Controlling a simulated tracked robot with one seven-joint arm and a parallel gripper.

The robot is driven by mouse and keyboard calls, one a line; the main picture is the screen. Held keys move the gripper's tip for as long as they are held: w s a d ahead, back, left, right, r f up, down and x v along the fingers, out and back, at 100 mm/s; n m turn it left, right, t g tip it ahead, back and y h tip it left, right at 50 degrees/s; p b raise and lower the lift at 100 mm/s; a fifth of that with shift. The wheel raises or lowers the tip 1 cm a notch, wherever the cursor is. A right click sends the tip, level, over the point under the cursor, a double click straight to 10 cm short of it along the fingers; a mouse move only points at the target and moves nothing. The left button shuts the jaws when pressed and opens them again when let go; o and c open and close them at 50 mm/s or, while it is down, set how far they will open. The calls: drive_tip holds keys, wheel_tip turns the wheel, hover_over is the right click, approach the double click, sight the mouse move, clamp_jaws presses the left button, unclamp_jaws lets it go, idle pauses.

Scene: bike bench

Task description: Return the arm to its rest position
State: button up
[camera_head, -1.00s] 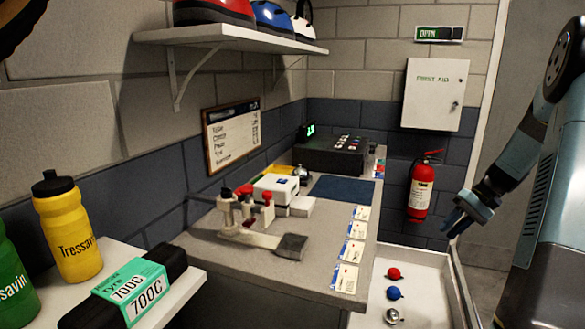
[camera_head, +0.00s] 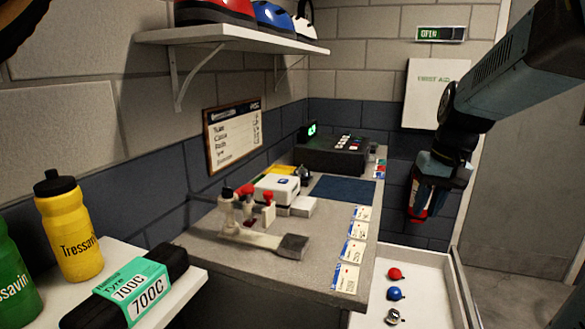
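My gripper (camera_head: 438,188) hangs at the right of the view, at the end of my arm, which reaches in from the upper right corner. It points downward, above the open white drawer and clear of the counter. It covers most of the red fire extinguisher (camera_head: 416,212) on the wall behind. The fingers are dark and overlap the extinguisher, so their opening is unclear. No object is visible in the gripper.
The grey counter (camera_head: 225,258) holds a small clamp stand, a white box, a black till (camera_head: 335,158) and cards. Red, blue and silver bells lie in the white drawer (camera_head: 430,262). A first aid cabinet (camera_head: 423,92) is partly behind my arm. Floor at right is clear.

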drive_tip(key=s+a+r+t, duration=0.1)
drive_tip(key=s+a+t, duration=0.1)
drive_tip(key=s, duration=0.4)
drive_tip(key=s+a+r+n+t+h, duration=0.1)
drive_tip(key=s+a+t, duration=0.1)
drive_tip(key=s, duration=0.4)
drive_tip(key=shift+a+r, duration=0.25)
drive_tip(key=shift+s, duration=0.25)
